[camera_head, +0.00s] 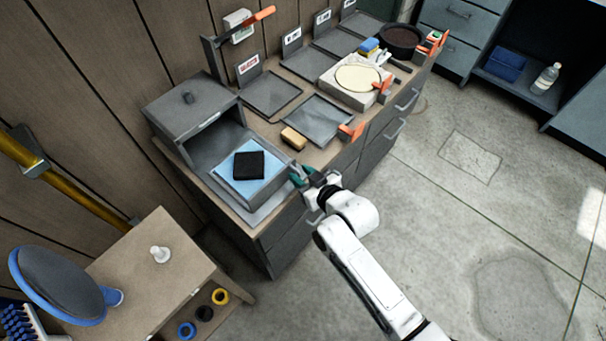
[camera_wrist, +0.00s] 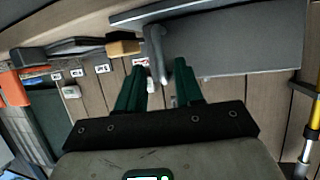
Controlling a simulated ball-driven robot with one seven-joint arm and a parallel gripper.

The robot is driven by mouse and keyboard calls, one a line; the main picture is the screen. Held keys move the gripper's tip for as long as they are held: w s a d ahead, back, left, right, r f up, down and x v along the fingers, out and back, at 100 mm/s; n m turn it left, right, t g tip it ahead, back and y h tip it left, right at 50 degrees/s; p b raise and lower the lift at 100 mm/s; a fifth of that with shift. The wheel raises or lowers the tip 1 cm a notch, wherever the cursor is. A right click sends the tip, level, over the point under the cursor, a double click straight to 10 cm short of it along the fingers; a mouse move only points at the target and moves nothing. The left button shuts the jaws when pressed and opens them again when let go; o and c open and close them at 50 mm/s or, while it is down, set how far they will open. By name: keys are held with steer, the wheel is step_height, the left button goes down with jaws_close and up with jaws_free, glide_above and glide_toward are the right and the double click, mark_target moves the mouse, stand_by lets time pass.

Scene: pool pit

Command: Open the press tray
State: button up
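The press (camera_head: 190,104) is a dark grey box at the left end of the counter. Its press tray (camera_head: 270,192) sticks out of the open front, holding a light blue sheet (camera_head: 262,166) with a black square pad (camera_head: 249,165) on it. My gripper (camera_head: 300,175) is at the tray's front right, with green fingers. In the wrist view the tray's grey front (camera_wrist: 240,45) lies ahead, and its handle (camera_wrist: 155,50) reaches between my fingers (camera_wrist: 160,72). The fingers stand apart, with a gap showing beside the handle. Whether either finger touches it is unclear.
A sponge (camera_head: 293,138), flat grey trays (camera_head: 318,118) and a pale block (camera_head: 355,80) stand along the counter to the right. A small wooden table (camera_head: 150,265) with a blue-rimmed disc (camera_head: 60,282) is at lower left. The floor (camera_head: 430,230) to the right is clear.

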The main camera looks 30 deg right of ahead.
steer(key=b+v, duration=0.1)
steer(key=v, duration=0.9)
steer(key=shift+s+r, duration=0.25)
steer(key=shift+s, duration=0.1)
steer(key=shift+f, duration=0.1)
steer(key=s+d+m+g, duration=0.1)
steer(key=s+d+g, duration=0.1)
steer(key=s+g, duration=0.4)
steer(key=s+d+f+m+g+h, duration=0.1)
steer(key=s+g, duration=0.5)
steer(key=s, duration=0.7)
steer(key=shift+d+f+g+h, duration=0.3)
steer(key=shift+d, duration=0.15)
steer(key=shift+s, duration=0.15)
stand_by(0.9)
